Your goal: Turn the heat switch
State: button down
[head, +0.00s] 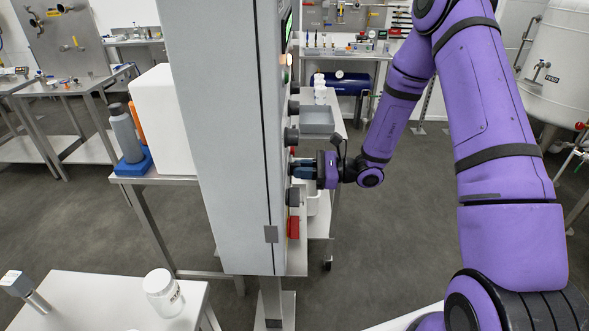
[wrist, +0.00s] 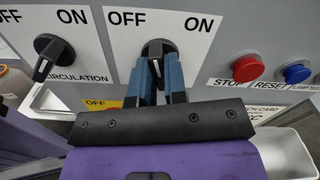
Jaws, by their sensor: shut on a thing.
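A black rotary switch (wrist: 158,47) sits on a white plate marked OFF and ON on the control cabinet. My gripper (wrist: 158,75), with blue fingers, is shut on this switch, one finger on each side of its handle. The name below the switch is hidden behind my gripper, so I cannot read it. In the head view my gripper (head: 298,168) reaches the cabinet's panel from the right, and the held switch is mostly hidden.
The circulation switch (wrist: 54,55) is close on the left. The red stop button (wrist: 246,68) and blue reset button (wrist: 296,74) are on the right. The grey cabinet (head: 215,130) stands upright. A grey bin (head: 317,120) is behind my gripper. Open floor lies to the right.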

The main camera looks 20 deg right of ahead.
dwell(0.3)
jog(key=shift+n, duration=1.2)
jog(key=shift+n, duration=1.1)
jog(key=shift+n, duration=0.6)
jog(key=c, duration=1.1)
grip_release()
